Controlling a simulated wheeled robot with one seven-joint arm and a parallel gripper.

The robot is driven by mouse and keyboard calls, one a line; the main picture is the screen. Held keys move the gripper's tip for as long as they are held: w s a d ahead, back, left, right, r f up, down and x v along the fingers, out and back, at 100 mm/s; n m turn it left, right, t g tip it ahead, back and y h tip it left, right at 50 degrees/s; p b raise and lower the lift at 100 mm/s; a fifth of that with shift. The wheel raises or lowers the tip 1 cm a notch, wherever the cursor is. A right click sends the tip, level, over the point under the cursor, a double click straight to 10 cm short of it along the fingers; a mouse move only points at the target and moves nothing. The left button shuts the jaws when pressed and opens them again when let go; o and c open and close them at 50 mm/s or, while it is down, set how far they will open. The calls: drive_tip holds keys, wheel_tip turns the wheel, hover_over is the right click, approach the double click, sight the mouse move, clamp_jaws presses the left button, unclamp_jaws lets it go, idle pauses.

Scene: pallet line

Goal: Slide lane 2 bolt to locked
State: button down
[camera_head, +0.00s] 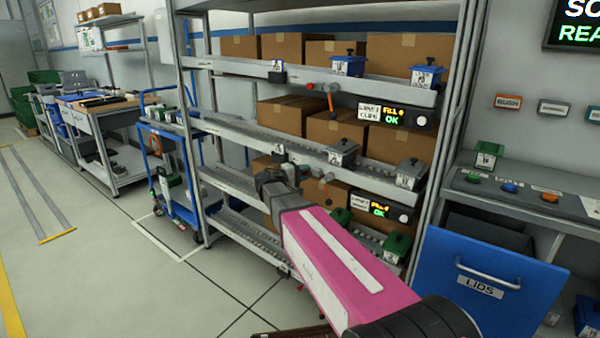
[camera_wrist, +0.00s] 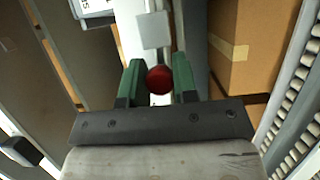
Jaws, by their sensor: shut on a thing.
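In the wrist view my gripper (camera_wrist: 159,80) has its two green fingers on either side of a round red knob (camera_wrist: 160,79), closed on it. The knob sits in front of a pale rail of the rack, below a small grey plate (camera_wrist: 153,30). In the head view my gripper (camera_head: 270,180) is at the rack's second rail, left of the lower display (camera_head: 378,207). My own wrist and arm hide the knob there, and the rest of the bolt cannot be made out. Another red knob (camera_head: 310,86) with an orange lever is on the upper rail.
The rack (camera_head: 190,120) holds cardboard boxes (camera_head: 392,50) and small blue, grey and green bins along its rails. An upper display (camera_head: 395,115) reads OK. A blue LIDS drawer (camera_head: 490,280) stands at the right. Floor at the left is open, with a blue trolley (camera_head: 180,200).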

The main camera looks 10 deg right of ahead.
drive_tip(key=shift+s+d, duration=0.85)
drive_tip(key=shift+s, duration=0.05)
drive_tip(key=c, duration=0.9)
unclamp_jaws()
drive_tip(key=v, duration=1)
drive_tip(key=shift+a, duration=0.35)
drive_tip(key=shift+s+f, duration=0.1)
drive_tip(key=s+d+f+m+g+y, duration=0.1)
drive_tip(key=s+d+f+g+y, duration=0.2)
drive_tip(key=f, duration=0.4)
drive_tip(key=s+d+f+g+y, duration=0.1)
drive_tip(key=s+d+f+y, duration=0.3)
drive_tip(key=s+f, duration=0.25)
drive_tip(key=s+d+f+m+g+y, duration=0.1)
drive_tip(key=s+d+f+g+y, duration=0.2)
drive_tip(key=f, duration=0.4)
drive_tip(key=s+a+f+m+y, duration=0.1)
drive_tip(key=s+f+m+y, duration=0.1)
drive_tip(key=s+f+y, duration=0.2)
drive_tip(key=s+y, duration=0.2)
drive_tip(key=shift+s+a+f+y, duration=0.2)
drive_tip(key=shift+a+f+y, duration=0.1)
drive_tip(key=shift+a+f, duration=0.05)
